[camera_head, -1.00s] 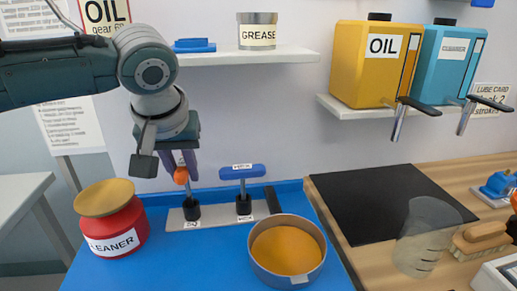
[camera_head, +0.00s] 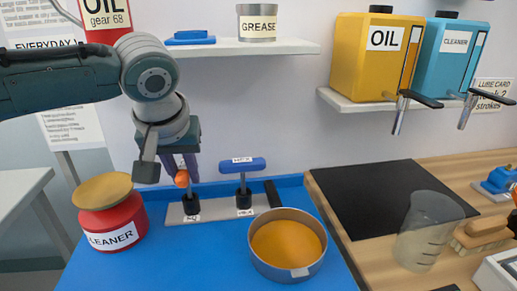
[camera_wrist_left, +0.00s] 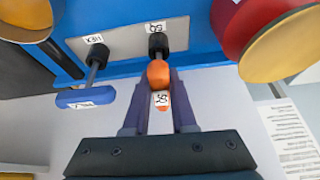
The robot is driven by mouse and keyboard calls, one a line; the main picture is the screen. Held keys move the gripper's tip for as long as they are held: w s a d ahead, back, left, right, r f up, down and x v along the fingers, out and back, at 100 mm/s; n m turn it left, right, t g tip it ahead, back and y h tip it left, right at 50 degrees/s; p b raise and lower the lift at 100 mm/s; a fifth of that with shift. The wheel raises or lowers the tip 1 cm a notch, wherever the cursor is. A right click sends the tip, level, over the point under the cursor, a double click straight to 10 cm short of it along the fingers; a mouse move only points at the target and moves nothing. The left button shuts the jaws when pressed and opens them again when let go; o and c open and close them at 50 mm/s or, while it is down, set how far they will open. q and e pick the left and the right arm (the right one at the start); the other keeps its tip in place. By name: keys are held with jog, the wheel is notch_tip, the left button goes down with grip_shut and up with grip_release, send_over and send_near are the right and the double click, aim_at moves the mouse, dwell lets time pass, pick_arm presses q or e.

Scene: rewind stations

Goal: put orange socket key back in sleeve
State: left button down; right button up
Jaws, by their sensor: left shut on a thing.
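My left gripper (camera_head: 180,165) is shut on the orange socket key (camera_head: 182,179), its fingers on either side of the handle. The key also shows in the left wrist view (camera_wrist_left: 158,72), with a small white label. Its metal shaft points down at the left black sleeve (camera_head: 191,204), which also shows in the left wrist view (camera_wrist_left: 157,43). The shaft's lower end meets the sleeve's mouth; how deep it sits I cannot tell. The key looks slightly tilted in the head view. My right gripper is not in view.
A blue-handled key (camera_head: 242,165) stands in the neighbouring sleeve (camera_head: 243,198). A red cleaner can (camera_head: 112,222) stands to the left. A round pan (camera_head: 288,270) with orange contents stands in front. A shelf (camera_head: 240,47) is above, and a dark mat (camera_head: 385,198) lies to the right.

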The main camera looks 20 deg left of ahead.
pick_arm(q)
jog(key=c, duration=0.7)
grip_release()
jog(key=shift+o, duration=0.2)
notch_tip(320, 180, up, 7)
jog(key=p, duration=0.8)
dwell(0.7)
